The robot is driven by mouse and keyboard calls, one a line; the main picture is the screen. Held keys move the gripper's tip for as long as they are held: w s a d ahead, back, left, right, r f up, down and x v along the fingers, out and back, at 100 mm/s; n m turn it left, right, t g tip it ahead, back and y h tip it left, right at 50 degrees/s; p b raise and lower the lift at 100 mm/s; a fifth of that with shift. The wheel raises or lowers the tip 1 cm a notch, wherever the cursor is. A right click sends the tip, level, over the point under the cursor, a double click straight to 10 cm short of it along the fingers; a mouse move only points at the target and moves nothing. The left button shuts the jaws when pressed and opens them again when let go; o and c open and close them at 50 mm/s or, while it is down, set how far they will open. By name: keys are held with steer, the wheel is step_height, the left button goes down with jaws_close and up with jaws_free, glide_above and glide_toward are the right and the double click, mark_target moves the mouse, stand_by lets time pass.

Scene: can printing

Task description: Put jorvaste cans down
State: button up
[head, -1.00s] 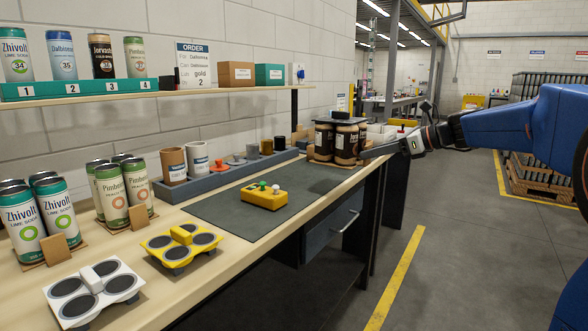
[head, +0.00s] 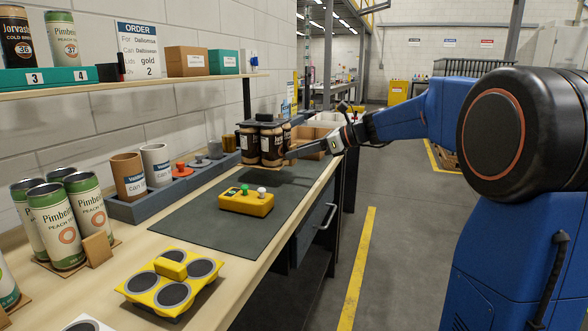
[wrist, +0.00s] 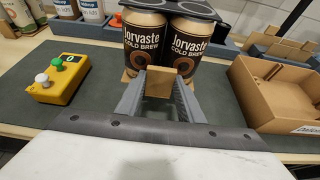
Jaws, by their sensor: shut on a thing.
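The dark Jorvaste cold brew cans (head: 271,146) stand upright together, with a dark carrier on top, over the far end of the grey mat (head: 205,222). A shadow on the mat suggests they hang a little above it. In the wrist view two cans (wrist: 190,48) face me, just beyond my fingers. My gripper (head: 294,153) reaches in from the right. In the wrist view my gripper (wrist: 158,90) is shut on the brown tab (wrist: 158,82) of the cans' base. The rear cans are partly hidden.
A yellow button box (head: 246,203) sits on the mat. An open cardboard box (head: 312,147) stands right of the cans. A blue-grey rack with cups (head: 130,176) runs along the back.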

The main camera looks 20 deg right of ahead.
steer(key=shift+f, duration=2.7)
steer(key=o, duration=1.1)
steer(key=shift+f, duration=0.1)
steer(key=shift+d, duration=0.1)
